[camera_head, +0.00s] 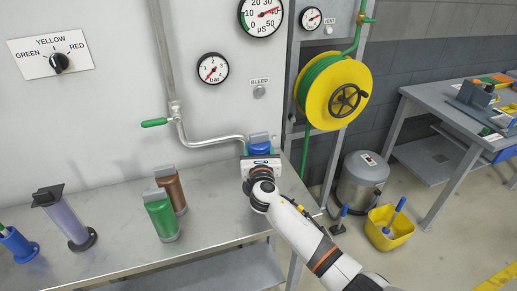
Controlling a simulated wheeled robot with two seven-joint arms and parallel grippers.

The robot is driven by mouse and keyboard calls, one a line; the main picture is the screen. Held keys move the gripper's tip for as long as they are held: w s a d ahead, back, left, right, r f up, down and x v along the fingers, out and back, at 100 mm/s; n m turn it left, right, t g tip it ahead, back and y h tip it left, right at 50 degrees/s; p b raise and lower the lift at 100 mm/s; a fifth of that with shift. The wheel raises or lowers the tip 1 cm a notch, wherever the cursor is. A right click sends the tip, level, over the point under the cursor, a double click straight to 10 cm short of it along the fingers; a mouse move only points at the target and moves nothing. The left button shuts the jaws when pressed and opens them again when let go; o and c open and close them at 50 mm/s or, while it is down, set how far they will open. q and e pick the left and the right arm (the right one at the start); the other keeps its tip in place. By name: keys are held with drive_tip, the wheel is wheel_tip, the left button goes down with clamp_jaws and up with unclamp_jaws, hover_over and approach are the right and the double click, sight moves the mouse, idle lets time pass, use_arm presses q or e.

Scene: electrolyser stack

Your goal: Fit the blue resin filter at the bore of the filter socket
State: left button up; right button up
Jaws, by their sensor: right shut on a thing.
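The blue resin filter (260,145), with a grey top, stands upright near the right end of the bench, close to the wall panel. My right gripper (261,160) is in front of it and shut on it, with the arm coming in from the lower right. The gripper hides the filter's lower part. I cannot make out the filter socket or its bore; that spot is behind my gripper, near where the grey pipe ends. So I cannot tell whether the filter is seated. My left gripper is not in view.
A green filter (161,218) and a brown filter (171,190) stand on the bench (120,255) left of my gripper. Further left are a clear cylinder (66,223) and a blue holder (17,245). A hose reel (318,95) hangs right.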

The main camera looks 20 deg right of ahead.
drive_tip(key=shift+f+b, duration=1.35)
drive_tip(key=shift+f, duration=0.35)
drive_tip(key=o, duration=1.5)
drive_tip(key=shift+c, duration=0.2)
drive_tip(key=shift+s+f, duration=0.1)
drive_tip(key=shift+f, duration=0.05)
drive_tip(key=v, duration=1.2)
